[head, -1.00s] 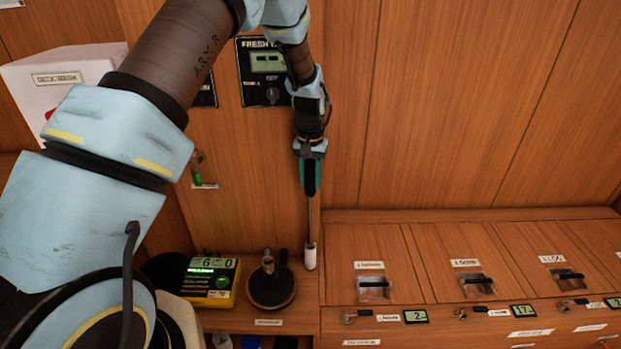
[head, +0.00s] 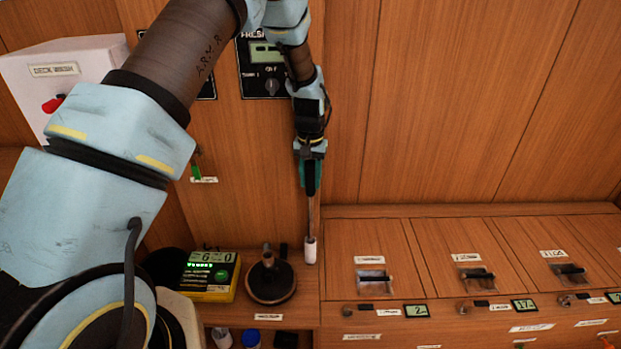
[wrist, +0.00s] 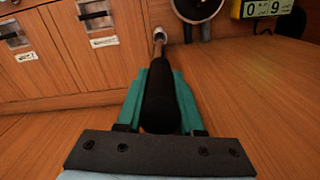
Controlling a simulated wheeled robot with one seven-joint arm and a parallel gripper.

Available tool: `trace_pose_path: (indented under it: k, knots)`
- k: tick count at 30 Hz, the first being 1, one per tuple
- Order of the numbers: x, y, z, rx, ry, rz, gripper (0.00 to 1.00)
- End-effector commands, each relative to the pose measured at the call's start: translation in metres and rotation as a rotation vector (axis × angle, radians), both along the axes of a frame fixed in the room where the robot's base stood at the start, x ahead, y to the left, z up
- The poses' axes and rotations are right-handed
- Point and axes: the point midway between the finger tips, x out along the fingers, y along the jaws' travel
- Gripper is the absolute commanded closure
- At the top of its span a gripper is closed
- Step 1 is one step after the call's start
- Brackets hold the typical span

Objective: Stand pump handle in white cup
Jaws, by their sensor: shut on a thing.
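My gripper (head: 310,178) points down above the right end of the counter shelf and is shut on the black grip of the pump handle (head: 311,215). The handle's thin metal rod hangs upright below the jaws. Its lower end meets the small white cup (head: 310,250), which stands on the shelf by the edge of the drawer unit. In the wrist view the black grip of the pump handle (wrist: 160,98) lies between the teal fingers, and its rod reaches the white cup (wrist: 159,33). The rod's tip is hidden, apparently inside the cup.
A round dark pump base (head: 270,278) with a short upright stub stands just left of the cup. A yellow device with a display (head: 210,275) is further left. Wooden drawers and lids (head: 430,265) lie to the right; a wood panel rises behind.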

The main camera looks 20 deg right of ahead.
Motion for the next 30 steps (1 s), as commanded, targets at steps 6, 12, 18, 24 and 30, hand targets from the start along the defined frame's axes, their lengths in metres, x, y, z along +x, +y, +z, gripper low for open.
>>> trace_pose_path:
  k: [6, 12, 18, 24, 30]
  knots:
    - [0.000, 0.000, -0.006, 0.000, 0.000, 0.000, 1.00]
    - [0.000, 0.000, -0.010, 0.000, 0.000, 0.000, 1.00]
    - [0.000, 0.000, -0.014, 0.000, 0.000, 0.000, 1.00]
    - [0.000, 0.000, -0.014, 0.000, 0.000, 0.000, 0.63]
    - [0.000, 0.000, -0.014, 0.000, 0.000, 0.000, 0.40]
